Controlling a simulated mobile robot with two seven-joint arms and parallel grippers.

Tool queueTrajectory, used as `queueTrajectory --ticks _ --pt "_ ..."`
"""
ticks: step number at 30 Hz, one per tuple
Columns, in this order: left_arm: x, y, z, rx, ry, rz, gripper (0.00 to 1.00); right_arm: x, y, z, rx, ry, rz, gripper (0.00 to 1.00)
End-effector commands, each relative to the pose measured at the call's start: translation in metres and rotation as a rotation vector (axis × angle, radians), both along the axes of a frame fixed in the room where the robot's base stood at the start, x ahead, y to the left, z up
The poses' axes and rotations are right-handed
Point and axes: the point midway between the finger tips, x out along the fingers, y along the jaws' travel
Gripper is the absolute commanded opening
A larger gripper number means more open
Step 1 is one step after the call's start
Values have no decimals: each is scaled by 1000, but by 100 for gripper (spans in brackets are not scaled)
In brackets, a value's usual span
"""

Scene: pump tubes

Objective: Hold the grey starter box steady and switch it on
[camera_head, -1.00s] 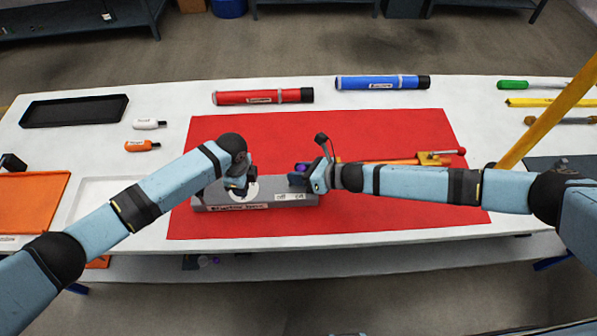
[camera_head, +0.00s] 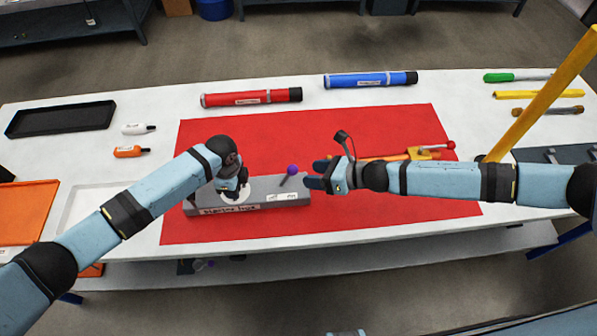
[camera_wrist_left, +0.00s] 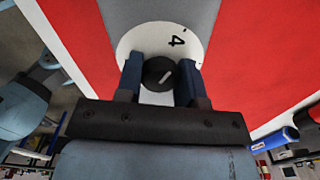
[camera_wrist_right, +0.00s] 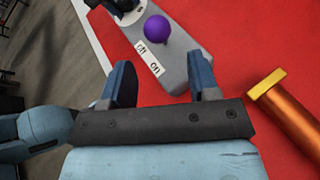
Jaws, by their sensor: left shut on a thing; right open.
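The grey starter box (camera_head: 262,202) lies on the red mat (camera_head: 400,205), its name label facing the front. My left gripper (camera_head: 234,186) is shut on a black knob (camera_wrist_left: 158,74) in the middle of the box's white dial (camera_wrist_left: 128,42). A lever with a purple ball (camera_head: 292,170) stands on the box's right half and leans right in the head view. The ball (camera_wrist_right: 157,29) also shows in the right wrist view, beside the "Off" and "On" labels (camera_wrist_right: 149,58). My right gripper (camera_head: 317,177) is open and empty, just off the box's right end.
An orange tool with a yellow collar (camera_head: 420,153) lies behind my right forearm. Red (camera_head: 250,97) and blue (camera_head: 370,79) tubes lie along the back. A yellow post (camera_head: 545,90) rises at the right. The mat between box and tubes is clear.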

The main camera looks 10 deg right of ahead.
Motion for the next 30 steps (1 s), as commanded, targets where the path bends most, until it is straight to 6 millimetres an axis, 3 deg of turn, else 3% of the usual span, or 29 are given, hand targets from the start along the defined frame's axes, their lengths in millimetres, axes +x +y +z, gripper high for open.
queueTrajectory --ticks 6,21,22,24,26,30 --pt "0 0 0 1 0 -1 0 -13 -29 14 1 0 -2 55" --pt "0 0 0 0 0 -1 0 -18 -36 18 1 -1 0 55" --pt "0 0 0 0 0 -1 38 -18 -36 18 1 -1 0 55" --pt "0 0 0 0 0 -1 54 -18 -36 18 1 -1 0 55" --pt "0 0 0 0 0 -1 65 -17 -36 18 1 -1 0 55" --pt "0 0 0 0 0 -1 65 -17 -36 18 1 -1 0 55"
